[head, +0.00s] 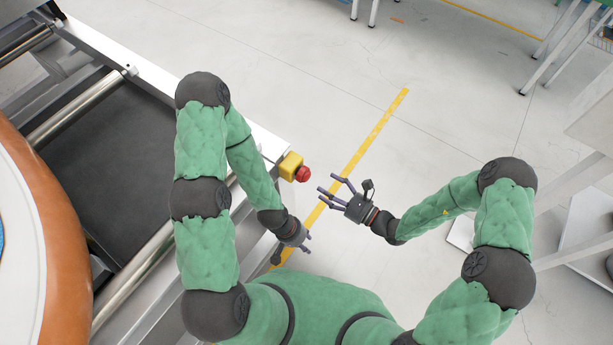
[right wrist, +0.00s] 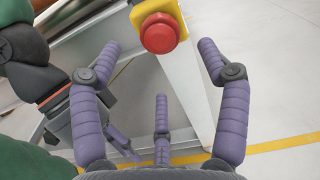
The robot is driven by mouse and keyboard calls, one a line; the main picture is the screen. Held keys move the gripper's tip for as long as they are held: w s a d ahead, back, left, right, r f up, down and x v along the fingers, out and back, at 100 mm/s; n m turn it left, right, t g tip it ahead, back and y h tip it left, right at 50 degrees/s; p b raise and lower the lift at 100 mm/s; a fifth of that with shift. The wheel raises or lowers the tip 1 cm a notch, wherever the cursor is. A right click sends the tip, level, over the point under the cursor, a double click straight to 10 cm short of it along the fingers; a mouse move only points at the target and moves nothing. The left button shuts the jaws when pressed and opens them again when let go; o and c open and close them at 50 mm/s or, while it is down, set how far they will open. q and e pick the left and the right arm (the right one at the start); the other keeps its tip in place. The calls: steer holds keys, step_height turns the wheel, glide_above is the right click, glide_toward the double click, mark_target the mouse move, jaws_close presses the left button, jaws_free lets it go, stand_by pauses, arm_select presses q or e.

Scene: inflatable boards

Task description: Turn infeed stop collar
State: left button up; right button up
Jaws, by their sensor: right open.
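The infeed stop is a red round button (head: 303,174) on a yellow housing (head: 290,165) at the conveyor frame's right edge. In the right wrist view, the red button (right wrist: 160,38) sits upper middle against the yellow housing (right wrist: 150,10); I cannot make out a separate collar. My right gripper (head: 328,191) is open and empty, its fingers spread toward the button, below and right of it in the head view, apart from it. My left gripper (head: 304,242) hangs lower beside the frame; its fingers look empty, but their opening is unclear.
The conveyor with a dark belt (head: 120,160) and metal rollers (head: 75,108) fills the left. An orange-edged round board (head: 60,270) lies over it. A yellow floor line (head: 378,135) runs past the button. Open floor lies right; white table legs (head: 550,60) stand farther off.

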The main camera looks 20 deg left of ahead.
mark_target(307, 176)
steer(key=b+x, duration=0.2)
steer(key=x, duration=0.6)
steer(key=shift+a+f, duration=0.1)
